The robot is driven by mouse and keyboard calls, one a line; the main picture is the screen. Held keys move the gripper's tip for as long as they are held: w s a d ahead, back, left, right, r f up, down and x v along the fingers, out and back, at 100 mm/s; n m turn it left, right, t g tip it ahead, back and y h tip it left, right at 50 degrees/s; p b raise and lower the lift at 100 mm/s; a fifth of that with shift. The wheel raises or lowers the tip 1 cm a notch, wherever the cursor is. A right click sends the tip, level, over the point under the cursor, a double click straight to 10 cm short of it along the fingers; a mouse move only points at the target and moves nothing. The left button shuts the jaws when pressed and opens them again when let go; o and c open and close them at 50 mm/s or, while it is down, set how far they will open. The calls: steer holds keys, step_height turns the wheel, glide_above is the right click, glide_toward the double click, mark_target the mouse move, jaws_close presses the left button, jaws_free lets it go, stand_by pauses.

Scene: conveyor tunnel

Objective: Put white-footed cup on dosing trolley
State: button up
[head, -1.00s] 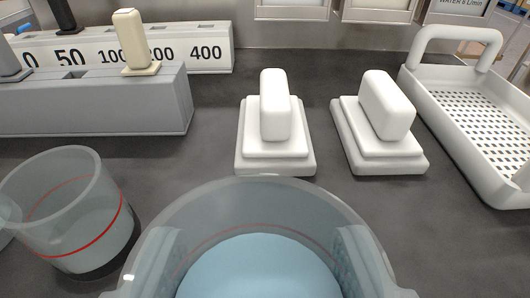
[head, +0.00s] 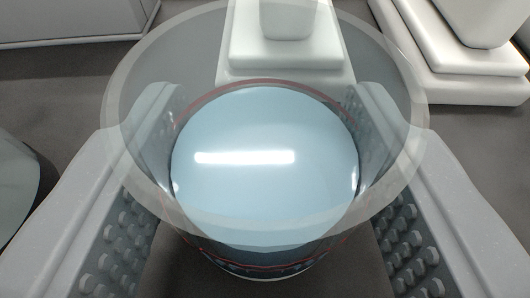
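A clear cup (head: 265,232) with a red ring line stands between the two grey, studded fingers of my gripper (head: 265,110). It holds pale blue liquid, and a thin pale edge shows at its base. The fingers seem to press on its walls from left and right, so my gripper looks shut on it. The cup looks about upright. Whether its base touches the dark surface is hidden. I see no dosing trolley in this view.
A stepped white block (head: 285,55) is just behind the cup. A second white block (head: 470,60) stands at the upper right. A grey box edge (head: 70,22) is at the upper left. Another clear cup (head: 15,185) is cut off at the left edge.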

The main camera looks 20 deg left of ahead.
steer(key=o, duration=1.4)
steer(key=shift+r, duration=0.1)
steer(key=shift+s, duration=0.15)
steer(key=shift+p+v, duration=1.35)
steer(key=shift+v, duration=4.5)
